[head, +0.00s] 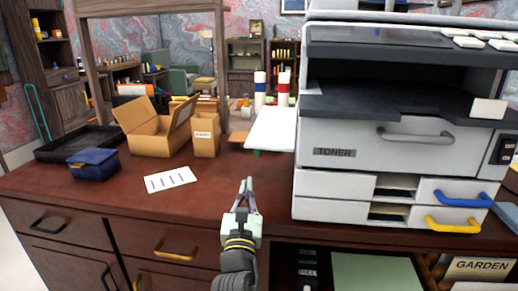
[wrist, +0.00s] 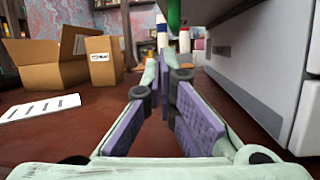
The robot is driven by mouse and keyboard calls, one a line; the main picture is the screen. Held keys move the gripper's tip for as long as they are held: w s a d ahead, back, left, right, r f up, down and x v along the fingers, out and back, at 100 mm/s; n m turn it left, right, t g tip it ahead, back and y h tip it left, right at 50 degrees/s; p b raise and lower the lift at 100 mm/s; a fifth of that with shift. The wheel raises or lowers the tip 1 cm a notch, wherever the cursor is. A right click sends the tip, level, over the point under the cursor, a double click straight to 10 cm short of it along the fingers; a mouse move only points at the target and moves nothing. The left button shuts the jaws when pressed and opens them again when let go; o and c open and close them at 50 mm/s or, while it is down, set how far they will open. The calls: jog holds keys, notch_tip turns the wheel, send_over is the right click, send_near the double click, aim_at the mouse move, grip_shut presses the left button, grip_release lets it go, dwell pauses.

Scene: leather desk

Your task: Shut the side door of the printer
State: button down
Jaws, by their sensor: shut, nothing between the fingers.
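The printer (head: 340,185) stands on the right of the desk; its left side fills the right of the wrist view (wrist: 245,40). Its side door (head: 268,130) is a white panel standing out to the left, open and roughly level above the desk. A green piece, apparently its handle (head: 256,153), shows under the door's near edge. It also shows at the top of the wrist view (wrist: 174,14). My gripper (head: 247,184) is shut and empty, low over the desk, left of the printer and nearer than the door. In the wrist view the fingertips (wrist: 165,62) point below the green piece, apart from it.
An open cardboard box (head: 155,135), a smaller carton (head: 206,135), a blue box (head: 93,163), a black tray (head: 78,140) and a paper sheet (head: 170,179) lie on the left. Bottles (head: 260,90) stand behind the door. The desk (head: 205,195) is clear around my gripper.

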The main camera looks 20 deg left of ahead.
jog(key=shift+w+d+f+n+h+p, duration=0.3)
jog(key=shift+w+d+f+n+h, duration=0.1)
jog(key=shift+w+d+n+h, duration=0.35)
jog(key=shift+w, duration=0.3)
jog(key=p+x, duration=0.2)
jog(key=x, duration=0.7)
jog(key=shift+w+a, duration=0.2)
jog(key=shift+a+r+p, duration=0.1)
jog(key=shift+p, duration=0.2)
jog(key=shift+s+a+r+m, duration=0.1)
jog(key=shift+r+m, duration=0.1)
jog(key=shift+m, duration=0.05)
jog(key=shift+a, duration=0.1)
